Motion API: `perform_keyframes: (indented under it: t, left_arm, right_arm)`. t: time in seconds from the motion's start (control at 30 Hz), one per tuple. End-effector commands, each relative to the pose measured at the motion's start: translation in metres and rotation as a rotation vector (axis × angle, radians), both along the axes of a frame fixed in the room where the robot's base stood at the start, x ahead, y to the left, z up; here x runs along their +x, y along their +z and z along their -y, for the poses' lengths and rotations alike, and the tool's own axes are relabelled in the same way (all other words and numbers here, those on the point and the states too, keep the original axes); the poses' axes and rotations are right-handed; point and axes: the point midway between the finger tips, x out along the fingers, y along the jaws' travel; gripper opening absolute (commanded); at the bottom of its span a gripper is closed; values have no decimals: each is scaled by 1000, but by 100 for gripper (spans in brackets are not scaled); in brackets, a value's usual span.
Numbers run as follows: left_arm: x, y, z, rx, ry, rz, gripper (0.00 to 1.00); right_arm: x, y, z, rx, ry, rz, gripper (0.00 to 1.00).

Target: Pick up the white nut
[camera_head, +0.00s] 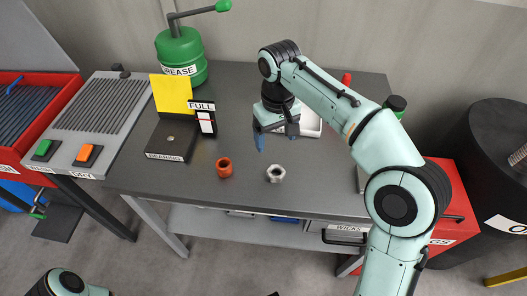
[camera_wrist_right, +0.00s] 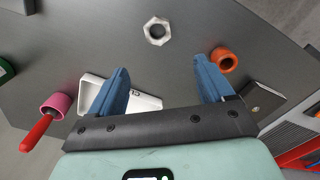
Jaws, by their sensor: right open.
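The white nut (camera_head: 275,174) lies flat on the grey table near its front edge, with its hole facing up. It also shows at the top middle of the right wrist view (camera_wrist_right: 146,31). My right gripper (camera_head: 276,142) is open and empty, pointing down above the table, a little behind the nut in the head view. In the right wrist view the two blue fingers (camera_wrist_right: 161,68) are spread apart and the nut lies beyond their tips, not between them. My left gripper is not in view; only a part of my left arm shows at the bottom left.
An orange ring-shaped part (camera_head: 224,169) stands left of the nut. A bearing stand (camera_head: 171,141) and green grease can (camera_head: 181,58) are further left and back. A white tray (camera_wrist_right: 148,102) and a pink part with red handle (camera_wrist_right: 57,101) lie near the gripper. Table around the nut is clear.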

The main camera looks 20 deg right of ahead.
Motion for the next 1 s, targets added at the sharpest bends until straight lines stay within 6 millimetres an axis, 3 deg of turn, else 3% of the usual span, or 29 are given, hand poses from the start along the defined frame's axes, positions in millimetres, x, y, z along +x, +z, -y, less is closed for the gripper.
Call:
perform_keyframes:
  t: [0.17, 0.43, 0.73, 1.0]
  left_arm:
    - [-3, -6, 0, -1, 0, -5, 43]
    - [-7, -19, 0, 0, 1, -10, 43]
    - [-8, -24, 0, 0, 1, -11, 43]
    - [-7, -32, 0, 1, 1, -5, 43]
  right_arm:
    - [-1, -17, 0, 0, 0, -3, 81]
    - [-2, -68, 1, 0, -1, -4, 81]
    - [-4, -92, 1, 0, 0, -2, 81]
    - [-9, -130, 3, 1, 0, -2, 81]
